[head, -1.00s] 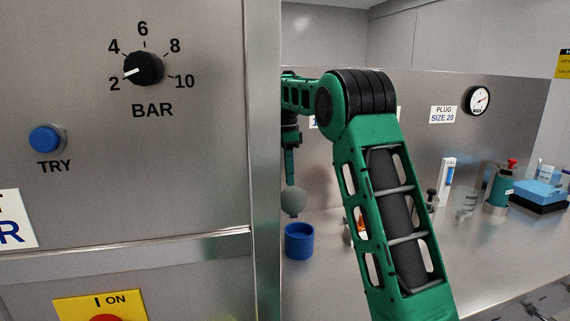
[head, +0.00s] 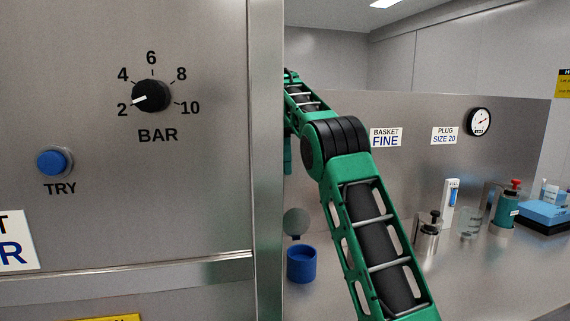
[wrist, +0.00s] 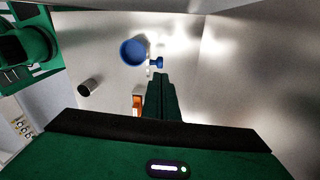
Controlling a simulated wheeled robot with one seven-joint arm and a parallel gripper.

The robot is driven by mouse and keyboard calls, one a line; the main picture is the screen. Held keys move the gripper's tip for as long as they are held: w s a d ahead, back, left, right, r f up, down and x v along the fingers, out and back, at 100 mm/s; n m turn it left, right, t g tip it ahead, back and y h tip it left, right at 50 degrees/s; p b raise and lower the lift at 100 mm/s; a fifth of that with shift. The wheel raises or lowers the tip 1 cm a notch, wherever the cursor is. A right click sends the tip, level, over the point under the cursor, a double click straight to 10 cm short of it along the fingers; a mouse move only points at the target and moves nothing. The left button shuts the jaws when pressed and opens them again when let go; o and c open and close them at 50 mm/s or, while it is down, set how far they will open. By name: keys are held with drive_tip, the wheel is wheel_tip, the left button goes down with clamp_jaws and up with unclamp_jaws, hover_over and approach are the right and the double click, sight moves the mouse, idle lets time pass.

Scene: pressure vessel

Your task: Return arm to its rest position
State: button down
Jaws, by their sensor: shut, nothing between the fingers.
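My arm (head: 370,230), green with black joints, rises from the bottom of the head view, bends at a black elbow and reaches away up and left, where the cabinet's edge cuts it off. My gripper's end is not clear in the head view. In the wrist view my gripper (wrist: 163,98) shows as green fingers, shut together and empty, above the metal bench. A blue cup (head: 301,264) stands on the bench below the arm; a blue round cup also shows in the wrist view (wrist: 133,52), apart from the fingers.
A steel cabinet front (head: 200,200) with a BAR dial (head: 151,96) and blue TRY button (head: 53,162) fills the left. A lidded metal canister (head: 426,238), a glass beaker (head: 469,223) and a green bottle (head: 507,208) stand right of my arm. A gauge (head: 479,121) hangs on the back panel.

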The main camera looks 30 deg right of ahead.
drive_tip(key=shift+w+d+r, duration=0.15)
drive_tip(key=shift+w+r, duration=0.2)
drive_tip(key=shift+r, duration=0.3)
drive_tip(key=s+d+f+n, duration=0.2)
drive_tip(key=s+d+n, duration=0.15)
drive_tip(key=s, duration=0.65)
drive_tip(key=s+d+f+n, duration=0.15)
drive_tip(key=s+n, duration=0.25)
drive_tip(key=s, duration=0.7)
drive_tip(key=s+a+f+n, duration=0.1)
drive_tip(key=s+f+n, duration=0.1)
drive_tip(key=s+f, duration=0.4)
drive_tip(key=s+a+f+n+t, duration=0.1)
drive_tip(key=s+f, duration=0.5)
drive_tip(key=s, duration=0.7)
drive_tip(key=s+a+f+n, duration=0.3)
drive_tip(key=s+f+n, duration=0.1)
drive_tip(key=s+f, duration=0.3)
drive_tip(key=s, duration=0.2)
drive_tip(key=shift+s+n, duration=0.35)
